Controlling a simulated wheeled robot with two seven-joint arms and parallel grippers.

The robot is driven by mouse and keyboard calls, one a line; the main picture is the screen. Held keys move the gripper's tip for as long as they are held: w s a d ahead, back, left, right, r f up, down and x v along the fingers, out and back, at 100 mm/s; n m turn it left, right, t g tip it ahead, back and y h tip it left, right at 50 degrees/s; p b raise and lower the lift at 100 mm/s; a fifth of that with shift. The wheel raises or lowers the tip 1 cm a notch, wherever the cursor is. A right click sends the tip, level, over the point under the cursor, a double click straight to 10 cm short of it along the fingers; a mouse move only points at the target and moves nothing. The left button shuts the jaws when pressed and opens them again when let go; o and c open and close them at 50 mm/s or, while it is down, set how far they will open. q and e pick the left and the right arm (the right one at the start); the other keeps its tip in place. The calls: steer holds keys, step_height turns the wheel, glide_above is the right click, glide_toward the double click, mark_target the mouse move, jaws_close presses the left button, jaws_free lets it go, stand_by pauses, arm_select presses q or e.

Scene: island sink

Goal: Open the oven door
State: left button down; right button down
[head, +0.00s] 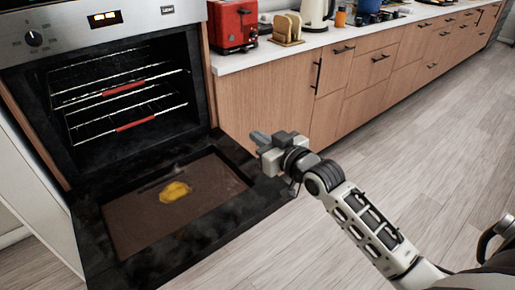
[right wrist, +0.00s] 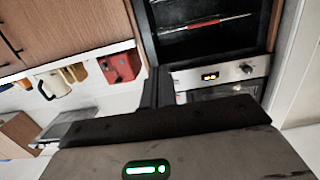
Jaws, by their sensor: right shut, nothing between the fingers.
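The oven (head: 105,90) stands at the left of the head view, with a dark cavity and metal racks. Its door (head: 125,260) is swung down and lies about flat, with a yellow patch (head: 174,191) on its inner glass. My right gripper (head: 258,138) is shut and empty, above the floor near the right edge of the door. I cannot tell whether it touches the door. In the right wrist view the oven (right wrist: 205,42) appears beyond the gripper's dark fingers (right wrist: 157,88). My left gripper is not in view.
Wooden cabinets (head: 265,100) run to the right of the oven. On the counter are a red toaster (head: 232,24), toast slices in a holder (head: 287,27) and a white kettle (head: 317,12). The wooden floor (head: 430,140) on the right is free.

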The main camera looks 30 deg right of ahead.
steer(key=shift+w+f, duration=0.25)
steer(key=shift+f, duration=0.75)
steer(key=shift+w+f, duration=0.2)
steer(key=shift+f, duration=0.8)
steer(key=shift+a, duration=0.1)
